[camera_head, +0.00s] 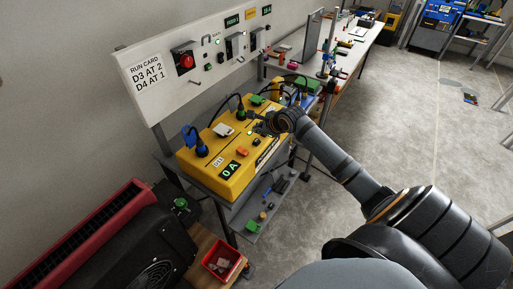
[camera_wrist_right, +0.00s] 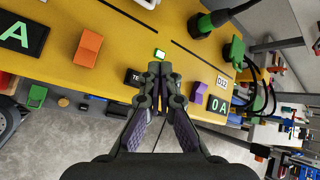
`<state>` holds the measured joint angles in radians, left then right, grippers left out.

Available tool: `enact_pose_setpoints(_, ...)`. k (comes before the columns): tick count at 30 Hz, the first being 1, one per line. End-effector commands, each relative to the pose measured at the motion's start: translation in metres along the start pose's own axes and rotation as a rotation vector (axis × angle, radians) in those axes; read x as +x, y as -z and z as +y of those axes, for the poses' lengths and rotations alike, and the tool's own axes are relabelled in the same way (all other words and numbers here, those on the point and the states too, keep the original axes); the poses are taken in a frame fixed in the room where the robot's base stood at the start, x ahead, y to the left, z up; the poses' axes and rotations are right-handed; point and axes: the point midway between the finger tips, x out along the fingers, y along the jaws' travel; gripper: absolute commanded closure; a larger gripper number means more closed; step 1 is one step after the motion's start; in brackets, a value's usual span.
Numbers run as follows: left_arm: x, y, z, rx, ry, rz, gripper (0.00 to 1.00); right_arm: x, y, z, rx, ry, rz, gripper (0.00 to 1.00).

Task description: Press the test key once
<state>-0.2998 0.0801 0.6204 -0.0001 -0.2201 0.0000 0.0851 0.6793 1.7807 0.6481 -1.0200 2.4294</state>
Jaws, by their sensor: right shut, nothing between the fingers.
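The yellow box (camera_head: 222,188) stands on a grey stand in the head view; its top (camera_wrist_right: 118,48) fills the upper wrist view. My right gripper (camera_head: 266,123) is over the box's right part. In the right wrist view the gripper (camera_wrist_right: 160,70) is shut and empty, fingertips together. Just beyond the tips is a small square key or lamp (camera_wrist_right: 159,54), lit green-white. A black label (camera_wrist_right: 134,77) starting "TE" lies left of the tips, its rest hidden by the fingers. I cannot tell whether the tips touch the box. My left gripper is not in view.
An orange switch (camera_wrist_right: 88,46) and a purple switch (camera_wrist_right: 199,94) flank the fingers. A "0 A" display (camera_wrist_right: 217,106) is at right. Black-and-green plugs (camera_wrist_right: 205,23) with cables stand on the box. A run card board (camera_head: 146,82) rises behind.

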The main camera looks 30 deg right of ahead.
Motion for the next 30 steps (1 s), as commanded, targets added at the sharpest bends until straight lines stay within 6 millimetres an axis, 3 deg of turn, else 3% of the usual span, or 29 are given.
enact_pose_setpoints(1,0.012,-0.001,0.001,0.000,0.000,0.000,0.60,0.008,0.006,0.005,0.000,0.001,0.000,1.00)
enact_pose_setpoints(9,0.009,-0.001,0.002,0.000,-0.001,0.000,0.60,0.021,0.015,0.015,0.000,0.000,0.000,1.00)
enact_pose_setpoints(30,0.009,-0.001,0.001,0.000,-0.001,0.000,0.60,0.021,0.015,0.015,0.000,0.001,0.000,1.00)
